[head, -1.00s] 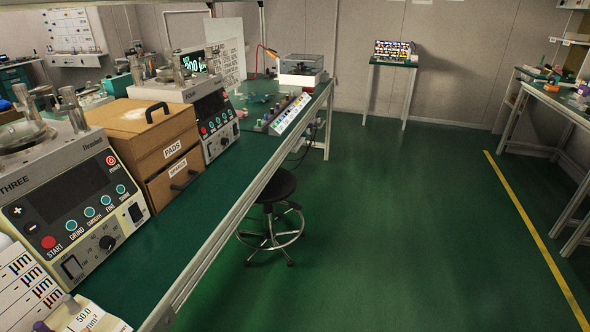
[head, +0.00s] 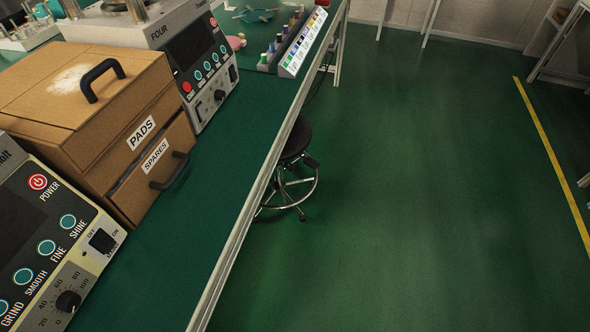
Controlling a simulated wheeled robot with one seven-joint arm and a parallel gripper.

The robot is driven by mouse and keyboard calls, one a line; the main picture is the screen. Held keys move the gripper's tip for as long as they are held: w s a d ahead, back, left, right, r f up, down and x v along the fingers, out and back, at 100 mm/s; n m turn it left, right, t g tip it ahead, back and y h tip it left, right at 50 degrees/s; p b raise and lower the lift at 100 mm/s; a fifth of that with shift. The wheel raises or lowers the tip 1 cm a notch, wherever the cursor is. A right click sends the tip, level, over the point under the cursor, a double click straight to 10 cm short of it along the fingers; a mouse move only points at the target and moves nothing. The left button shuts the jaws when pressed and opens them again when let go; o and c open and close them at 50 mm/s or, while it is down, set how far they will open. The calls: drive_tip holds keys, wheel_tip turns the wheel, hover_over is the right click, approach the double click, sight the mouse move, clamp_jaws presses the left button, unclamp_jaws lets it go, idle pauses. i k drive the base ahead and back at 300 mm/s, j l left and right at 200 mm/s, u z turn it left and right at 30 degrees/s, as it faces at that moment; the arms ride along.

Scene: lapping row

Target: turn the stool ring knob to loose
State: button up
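The stool (head: 296,160) stands on the green floor, partly under the right edge of the long bench. Its black round seat is half hidden by the bench edge. Below the seat are a dark part (head: 312,163) at the right, a chrome foot ring (head: 303,203) and legs with castors. The ring knob is too small to make out at this distance. My gripper is not in view.
The green bench (head: 190,225) runs along the left, holding a wooden PADS and SPARES box (head: 95,110), lapping machines (head: 200,60) and a rack of bottles (head: 290,45). The floor (head: 420,200) right of the stool is clear up to a yellow line (head: 553,150).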

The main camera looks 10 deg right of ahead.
sight(291, 168)
drive_tip(key=i+l, duration=0.4)
drive_tip(key=i+l+u, duration=0.1)
drive_tip(key=i+l, duration=0.3)
drive_tip(key=i+l+u, duration=0.1)
drive_tip(key=i+l, duration=0.7)
drive_tip(key=l, duration=0.2)
drive_tip(key=i+l+u, duration=0.1)
drive_tip(key=i+l, duration=0.25)
drive_tip(key=l, duration=0.15)
drive_tip(key=i+l, duration=0.35)
drive_tip(key=l, duration=0.15)
drive_tip(key=i+u, duration=0.05)
